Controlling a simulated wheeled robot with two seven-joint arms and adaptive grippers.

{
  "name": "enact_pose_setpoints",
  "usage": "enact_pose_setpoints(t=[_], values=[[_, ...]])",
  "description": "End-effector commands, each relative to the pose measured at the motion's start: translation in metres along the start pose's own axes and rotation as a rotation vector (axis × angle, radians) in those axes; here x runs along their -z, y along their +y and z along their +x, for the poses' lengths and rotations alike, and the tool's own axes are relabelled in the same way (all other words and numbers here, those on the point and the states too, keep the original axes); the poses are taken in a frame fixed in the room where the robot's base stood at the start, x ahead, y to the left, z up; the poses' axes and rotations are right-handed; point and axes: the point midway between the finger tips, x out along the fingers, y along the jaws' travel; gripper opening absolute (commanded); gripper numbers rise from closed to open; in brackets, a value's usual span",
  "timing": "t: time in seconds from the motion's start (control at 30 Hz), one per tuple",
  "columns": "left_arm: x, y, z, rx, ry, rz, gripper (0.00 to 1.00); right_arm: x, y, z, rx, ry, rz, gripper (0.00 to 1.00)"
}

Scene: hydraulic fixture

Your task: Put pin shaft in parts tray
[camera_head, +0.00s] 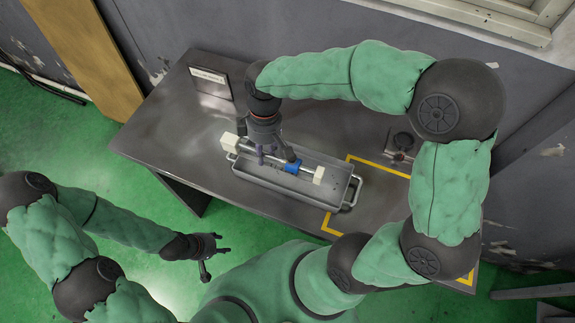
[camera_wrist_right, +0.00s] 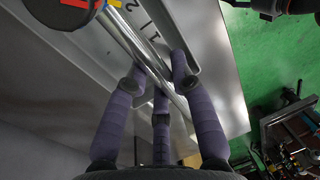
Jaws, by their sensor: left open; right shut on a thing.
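The parts tray (camera_head: 262,180) is a long grey metal tray with end handles on the table. Over it, along its length, lies a silver rod (camera_head: 308,168), which looks like the pin shaft, with a blue collar (camera_head: 291,168) and a white block (camera_head: 319,176) near its right end. My right gripper (camera_head: 273,157) points down at the tray's left part, shut on the rod. In the right wrist view the rod (camera_wrist_right: 150,57) runs between the fingers (camera_wrist_right: 155,82). I cannot tell whether it touches the tray floor. My left gripper (camera_head: 215,256) is open and empty, off the table's front edge.
A white block (camera_head: 229,142) stands at the tray's left end. A sign box (camera_head: 211,83) stands at the back left. A dark device (camera_head: 402,146) sits at the back right by a yellow-outlined area (camera_head: 380,168). The table's left part is clear.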

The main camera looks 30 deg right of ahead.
Motion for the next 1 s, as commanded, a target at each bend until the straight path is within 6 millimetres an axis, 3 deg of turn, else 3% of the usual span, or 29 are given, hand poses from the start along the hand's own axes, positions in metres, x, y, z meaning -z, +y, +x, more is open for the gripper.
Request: enact_pose_setpoints(t=[0.1,0.33,0.57,0.83,1.0], values=[[0.0,-0.004,0.01,0.0,0.0,0.0,0.48,-0.018,0.017,0.017,0.001,-0.001,0.005,0.0],[0.0,-0.007,0.021,0.0,-0.001,0.0,0.48,-0.037,0.038,0.044,0.0,0.0,0.003,0.0],[0.001,-0.009,0.024,0.0,-0.001,0.0,0.48,-0.044,0.045,0.052,-0.001,0.001,0.001,0.0],[0.001,-0.013,0.035,0.0,-0.001,0.0,0.48,-0.048,0.053,0.085,-0.001,0.0,0.001,0.0],[0.001,-0.013,0.035,0.0,-0.001,0.0,0.48,-0.048,0.054,0.087,-0.002,0.001,0.001,0.0]])
